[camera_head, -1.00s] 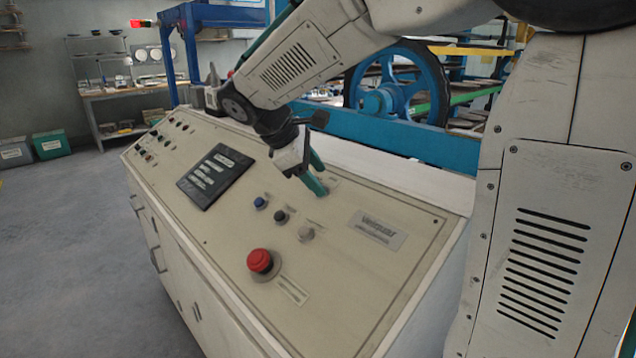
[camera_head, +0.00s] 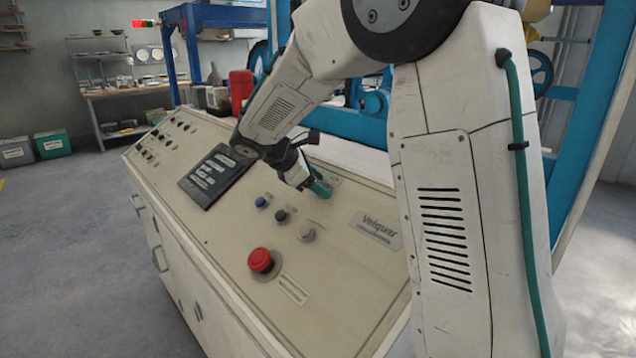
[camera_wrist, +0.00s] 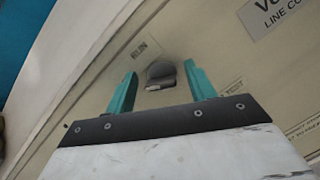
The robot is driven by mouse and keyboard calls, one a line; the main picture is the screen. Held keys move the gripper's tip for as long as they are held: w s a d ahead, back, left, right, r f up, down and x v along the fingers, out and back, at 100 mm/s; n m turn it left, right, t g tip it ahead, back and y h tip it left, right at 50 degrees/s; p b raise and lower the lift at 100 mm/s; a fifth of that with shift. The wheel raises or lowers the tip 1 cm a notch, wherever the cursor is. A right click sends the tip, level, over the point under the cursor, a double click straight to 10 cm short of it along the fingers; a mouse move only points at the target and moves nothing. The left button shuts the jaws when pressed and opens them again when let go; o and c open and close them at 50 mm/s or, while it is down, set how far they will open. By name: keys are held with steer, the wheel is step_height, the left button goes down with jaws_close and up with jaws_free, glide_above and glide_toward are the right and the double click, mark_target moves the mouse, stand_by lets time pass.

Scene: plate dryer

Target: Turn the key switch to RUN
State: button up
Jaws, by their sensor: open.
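In the wrist view the key switch (camera_wrist: 161,72) is a dark round knob with a pale bar at its lower side. It sits on the beige panel between the two teal fingers of my gripper (camera_wrist: 160,87). The fingers stand apart, one on each side of it; I cannot tell whether either touches it. A "RUN" label (camera_wrist: 143,49) is printed on the panel just above and left of the switch. In the head view my gripper (camera_head: 321,188) is down at the panel, and the switch is hidden behind the fingers.
The beige control panel (camera_head: 345,270) carries a red mushroom button (camera_head: 261,260), a blue button (camera_head: 261,202), a black button (camera_head: 281,215) and a grey knob (camera_head: 306,233) close to my gripper. A dark display (camera_head: 215,176) lies to the left, a nameplate (camera_head: 377,230) to the right.

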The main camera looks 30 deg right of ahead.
steer(key=shift+c, duration=0.3)
steer(key=c, duration=0.9)
steer(key=shift+m, duration=0.4)
steer(key=m, duration=0.3)
steer(key=m+g+y, duration=0.1)
steer(key=m, duration=0.2)
steer(key=shift+g, duration=0.3)
steer(key=m+y, duration=0.1)
steer(key=m, duration=0.1)
steer(key=m+y, duration=0.1)
steer(key=m, duration=0.2)
steer(key=shift+f+m+g, duration=0.1)
steer(key=shift+m+g, duration=0.2)
steer(key=shift+g, duration=0.1)
steer(key=o, duration=1)
steer(key=shift+c, duration=0.2)
